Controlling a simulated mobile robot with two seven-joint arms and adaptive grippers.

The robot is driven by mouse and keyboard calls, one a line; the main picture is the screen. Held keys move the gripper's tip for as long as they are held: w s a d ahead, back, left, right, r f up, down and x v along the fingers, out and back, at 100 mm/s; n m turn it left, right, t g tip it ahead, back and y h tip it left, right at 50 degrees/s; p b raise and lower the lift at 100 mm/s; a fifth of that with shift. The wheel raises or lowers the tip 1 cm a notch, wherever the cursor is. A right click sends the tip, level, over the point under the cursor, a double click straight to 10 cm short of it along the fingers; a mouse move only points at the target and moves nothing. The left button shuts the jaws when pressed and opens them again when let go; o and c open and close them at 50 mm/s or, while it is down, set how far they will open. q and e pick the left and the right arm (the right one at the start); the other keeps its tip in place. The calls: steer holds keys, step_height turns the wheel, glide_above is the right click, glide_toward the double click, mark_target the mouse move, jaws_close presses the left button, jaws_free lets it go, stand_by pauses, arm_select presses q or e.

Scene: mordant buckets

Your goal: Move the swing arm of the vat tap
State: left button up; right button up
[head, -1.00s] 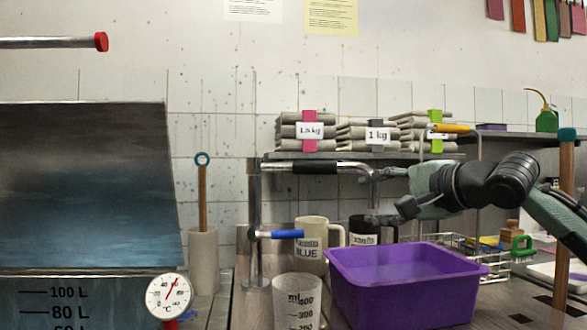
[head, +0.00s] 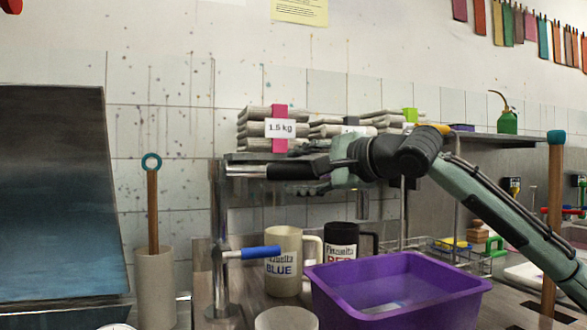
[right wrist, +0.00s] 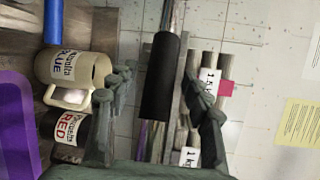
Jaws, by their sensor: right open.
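The vat tap is a metal post (head: 219,255) left of centre in the head view. Its swing arm reaches right from the post top and carries a black sleeve (head: 288,172). A blue lever (head: 255,252) sits lower on the post. My right gripper (head: 318,178) is at the sleeve's outer end, coming from the right. In the right wrist view the black sleeve (right wrist: 158,85) lies between the two spread fingers of my right gripper (right wrist: 158,77), with a gap on each side. The gripper is open. My left gripper is not in view.
Two mugs, marked BLUE (head: 283,275) and RED (head: 341,243), stand below the arm. A purple tub (head: 395,300) with liquid is in front of them. Folded cloth stacks (head: 255,130) lie on a shelf behind. The dark vat (head: 50,190) is at the left.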

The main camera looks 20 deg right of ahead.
steer(key=shift+x, duration=0.85)
jaws_close()
